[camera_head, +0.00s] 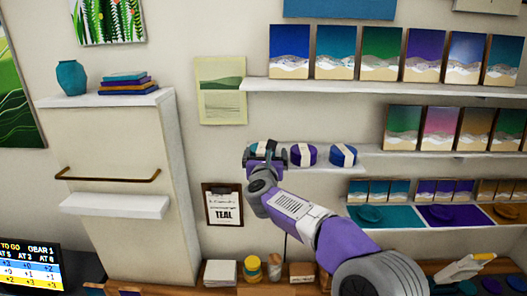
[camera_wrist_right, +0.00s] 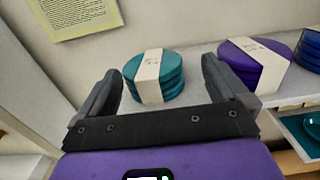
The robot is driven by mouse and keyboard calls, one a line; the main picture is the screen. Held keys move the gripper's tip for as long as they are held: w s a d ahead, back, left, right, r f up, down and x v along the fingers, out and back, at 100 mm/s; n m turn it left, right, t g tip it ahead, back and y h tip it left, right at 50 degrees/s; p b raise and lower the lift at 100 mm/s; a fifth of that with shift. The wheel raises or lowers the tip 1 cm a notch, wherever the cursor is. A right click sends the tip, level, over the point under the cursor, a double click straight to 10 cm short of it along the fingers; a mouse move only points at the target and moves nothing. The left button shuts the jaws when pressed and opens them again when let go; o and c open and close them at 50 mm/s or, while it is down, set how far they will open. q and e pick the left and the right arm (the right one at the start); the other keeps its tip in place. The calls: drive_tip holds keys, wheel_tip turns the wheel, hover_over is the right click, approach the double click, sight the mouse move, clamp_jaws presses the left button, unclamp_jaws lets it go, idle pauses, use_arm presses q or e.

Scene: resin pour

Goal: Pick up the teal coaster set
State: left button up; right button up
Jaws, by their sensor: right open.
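The teal coaster set (camera_wrist_right: 171,76) is a stack of round teal discs with a white paper band around it. It stands on a white wall shelf, and in the head view (camera_head: 261,148) my right gripper partly hides it. My right gripper (camera_wrist_right: 160,85) is open in the right wrist view, with one finger on each side of the teal set as seen from there. The set appears just beyond the fingertips; I cannot tell whether they touch it. In the head view the right gripper (camera_head: 265,155) is at the shelf's left end. My left gripper is not in view.
A purple banded coaster set (camera_head: 302,155) and a blue one (camera_head: 343,155) stand to the right on the same shelf (camera_head: 375,158). A clipboard reading TEAL (camera_head: 222,205) hangs below left. A white cabinet (camera_head: 125,200) stands at left. Shelves of pictures are above and right.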

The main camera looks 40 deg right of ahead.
sight(263, 148)
drive_tip(key=x, duration=0.1)
drive_tip(key=p+x, duration=0.1)
drive_tip(key=x, duration=0.2)
drive_tip(key=shift+w+a+f+p, duration=0.1)
drive_tip(key=shift+w+f+p, duration=0.2)
drive_tip(key=shift+w, duration=0.3)
drive_tip(key=shift+s+r, duration=0.1)
drive_tip(key=shift+s+d, duration=0.1)
drive_tip(key=shift+d, duration=0.1)
drive_tip(key=shift+c, duration=0.3)
drive_tip(key=shift+w, duration=0.25)
drive_tip(key=shift+c, duration=1.1)
drive_tip(key=c, duration=0.6)
